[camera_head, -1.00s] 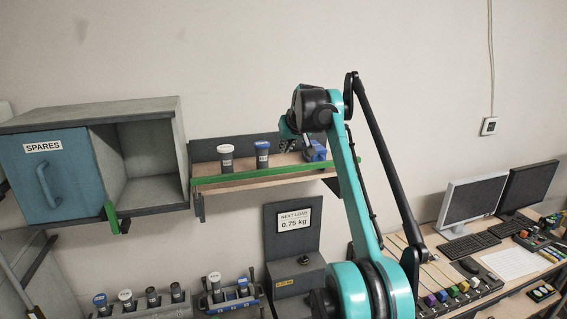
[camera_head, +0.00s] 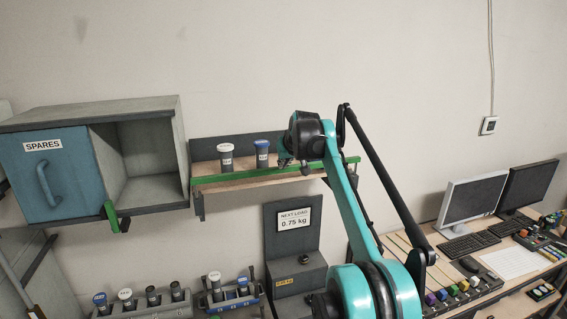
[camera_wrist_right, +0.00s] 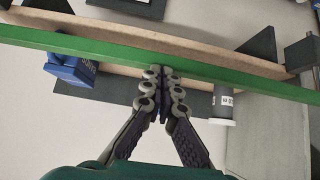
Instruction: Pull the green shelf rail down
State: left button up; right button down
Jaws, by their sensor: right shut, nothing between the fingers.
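The green shelf rail (camera_head: 235,177) runs along the front edge of the wooden shelf on the wall and looks level with it. It also crosses the right wrist view (camera_wrist_right: 90,50) from side to side. My right gripper (camera_wrist_right: 163,70) is shut with nothing in it. Its fingertips are at the rail's edge in the wrist view; I cannot tell whether they touch it. In the head view the right gripper (camera_head: 284,161) is small and partly hidden by its own wrist, near the right half of the rail. My left gripper is not in view.
Two capped bottles (camera_head: 226,159) stand on the shelf, and a blue object (camera_wrist_right: 72,70) shows in the wrist view. A cabinet marked SPARES (camera_head: 92,112) is left of the shelf. A grey box with a load sign (camera_head: 296,275) stands below. Monitors (camera_head: 475,205) are at right.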

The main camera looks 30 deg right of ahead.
pick_arm(q)
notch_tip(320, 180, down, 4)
jog(key=b, duration=0.3)
pick_arm(e)
notch_tip(320, 180, down, 8)
jog(key=shift+r, duration=0.25)
notch_tip(320, 180, up, 4)
jog(key=p, duration=0.3)
jog(key=shift+a+r, duration=0.1)
jog(key=shift+a, duration=0.05)
jog(key=v, duration=0.3)
jog(key=shift+d+b, duration=0.35)
jog(key=shift+b, duration=0.05)
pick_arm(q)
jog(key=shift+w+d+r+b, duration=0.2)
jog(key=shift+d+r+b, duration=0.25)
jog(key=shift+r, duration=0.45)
pick_arm(e)
send_near(283, 172)
jog(key=shift+s+a+r, duration=0.15)
jog(key=shift+s+r, duration=0.1)
jog(key=shift+s, duration=0.35)
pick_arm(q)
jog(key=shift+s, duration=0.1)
pick_arm(e)
jog(key=shift+a, duration=0.15)
